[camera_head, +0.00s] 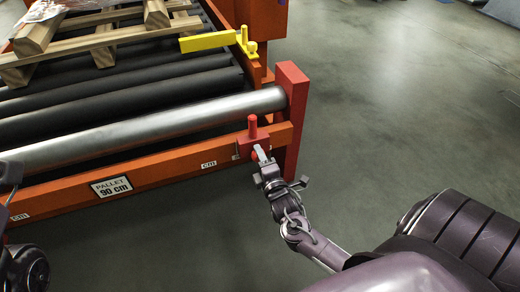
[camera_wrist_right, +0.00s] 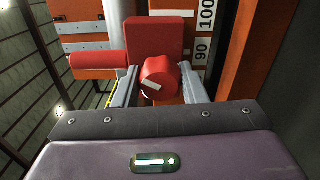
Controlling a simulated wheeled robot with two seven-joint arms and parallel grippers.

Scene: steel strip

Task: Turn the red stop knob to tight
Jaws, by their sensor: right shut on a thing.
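The red stop knob (camera_wrist_right: 160,80) is a round red knob with a white mark, on the front of a red stop block (camera_wrist_right: 155,36) in the right wrist view. My right gripper (camera_wrist_right: 158,88) has one finger on each side of the knob and is shut on it. In the head view the right gripper (camera_head: 262,156) reaches the red stop block (camera_head: 247,143) on the orange front rail; the knob is mostly hidden behind the fingers there. A red peg (camera_head: 252,126) stands up from the block. Part of my left arm shows at the left edge; its fingertips cannot be made out.
The orange rail (camera_head: 165,168) carries a "PALLET 90 cm" label (camera_head: 112,186) and a scale (camera_wrist_right: 203,48). A red end post (camera_head: 291,110) stands right of the block. Behind are rollers (camera_head: 120,128), a yellow stop arm (camera_head: 208,42) and a wooden pallet (camera_head: 100,40).

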